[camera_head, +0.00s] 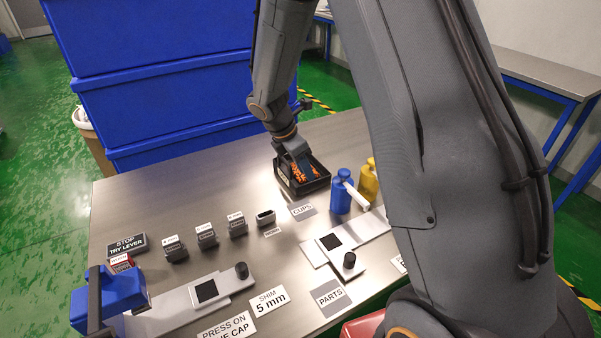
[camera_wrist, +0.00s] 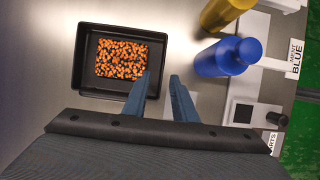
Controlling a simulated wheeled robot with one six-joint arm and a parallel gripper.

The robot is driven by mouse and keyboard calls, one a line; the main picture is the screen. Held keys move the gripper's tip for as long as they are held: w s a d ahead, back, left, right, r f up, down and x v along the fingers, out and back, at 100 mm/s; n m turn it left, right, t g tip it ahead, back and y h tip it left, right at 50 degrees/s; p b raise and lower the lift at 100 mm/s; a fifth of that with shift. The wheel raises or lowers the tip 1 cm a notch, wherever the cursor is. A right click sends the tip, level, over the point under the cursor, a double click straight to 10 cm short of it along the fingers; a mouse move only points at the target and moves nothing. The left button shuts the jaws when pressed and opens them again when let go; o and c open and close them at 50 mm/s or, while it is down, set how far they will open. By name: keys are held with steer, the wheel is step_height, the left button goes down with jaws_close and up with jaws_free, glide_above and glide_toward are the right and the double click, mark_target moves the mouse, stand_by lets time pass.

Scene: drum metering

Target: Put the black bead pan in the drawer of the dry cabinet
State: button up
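The black bead pan (camera_head: 307,188) sits on the steel table near its back edge. It is a square tray with a patch of orange beads inside, clear in the wrist view (camera_wrist: 83,62). My gripper (camera_head: 297,165) points down at the pan. In the wrist view its fingers (camera_wrist: 160,78) are apart, one over the pan's inside and one just outside its right wall. Contact with the wall cannot be told. I see no dry cabinet or drawer that I can make out.
A blue bottle (camera_head: 341,192) and a yellow bottle (camera_head: 369,180) stand right of the pan. Several small grey blocks (camera_head: 206,237) and a black cup (camera_head: 265,217) stand in front. Tall blue bins (camera_head: 150,80) rise behind the table. Bare table lies left of the pan.

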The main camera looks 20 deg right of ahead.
steer(key=shift+d+p+x, duration=0.2)
steer(key=shift+p+x, duration=0.6)
steer(key=shift+x, duration=1.6)
steer(key=shift+s, duration=0.15)
jaws_close()
steer(key=shift+r, duration=0.1)
